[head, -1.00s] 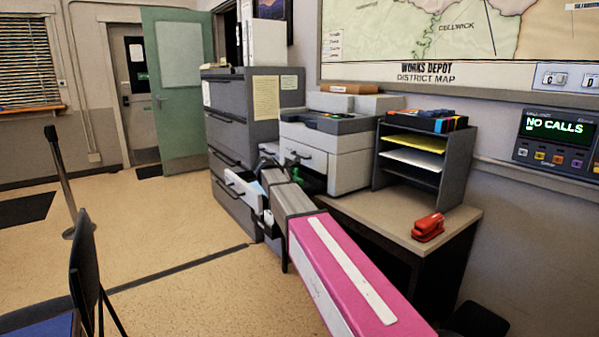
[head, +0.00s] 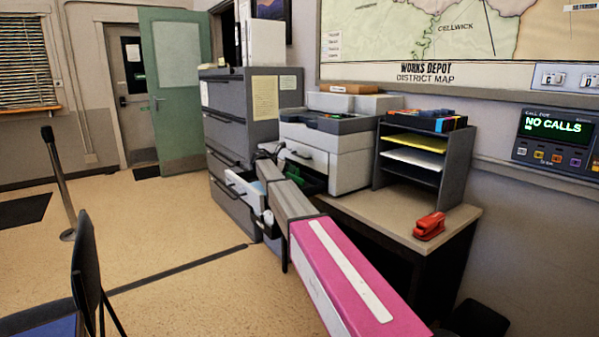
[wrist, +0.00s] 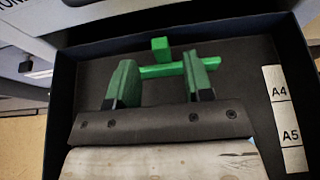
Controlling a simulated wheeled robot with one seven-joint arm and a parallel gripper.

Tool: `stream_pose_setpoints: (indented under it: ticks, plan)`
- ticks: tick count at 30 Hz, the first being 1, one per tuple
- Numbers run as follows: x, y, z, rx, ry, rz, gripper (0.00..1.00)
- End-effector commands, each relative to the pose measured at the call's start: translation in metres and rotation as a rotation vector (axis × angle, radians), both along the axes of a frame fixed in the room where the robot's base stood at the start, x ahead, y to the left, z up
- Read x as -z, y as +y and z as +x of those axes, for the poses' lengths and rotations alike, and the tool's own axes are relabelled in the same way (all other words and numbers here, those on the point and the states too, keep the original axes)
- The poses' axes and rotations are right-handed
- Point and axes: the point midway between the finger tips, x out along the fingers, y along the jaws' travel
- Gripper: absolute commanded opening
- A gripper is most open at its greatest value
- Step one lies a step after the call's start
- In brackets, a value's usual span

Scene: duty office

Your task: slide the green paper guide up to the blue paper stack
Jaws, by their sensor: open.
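The green paper guide (wrist: 178,68) is a bright green bar with an upright tab (wrist: 160,48), on the dark floor of the open tray in the wrist view. My gripper (wrist: 159,80) is open, its two dark green fingers spread apart over the tray. The tab shows in the gap between the fingers, beyond their tips; the bar passes close to the right finger. Whether either finger touches it, I cannot tell. A sliver of light blue paper (wrist: 252,142) shows past my gripper's right edge; the rest of the blue stack is hidden by my gripper.
The tray's right wall (wrist: 290,60) stands near, with a white A4/A5 label strip (wrist: 285,115) inside it. The printer (head: 328,150) stands on the desk beside a paper sorter (head: 425,155) and a red stapler (head: 429,226). A filing cabinet (head: 228,130) is behind.

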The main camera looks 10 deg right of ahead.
Motion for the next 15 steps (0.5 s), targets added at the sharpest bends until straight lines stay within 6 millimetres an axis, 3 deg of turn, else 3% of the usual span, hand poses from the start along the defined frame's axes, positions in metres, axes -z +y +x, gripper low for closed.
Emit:
stream_pose_setpoints:
  ticks: [9,15]
  plan:
    - [0.022,-0.047,0.025,0.001,0.000,0.001,0.47]
    - [0.028,-0.060,0.031,0.000,0.000,0.001,0.47]
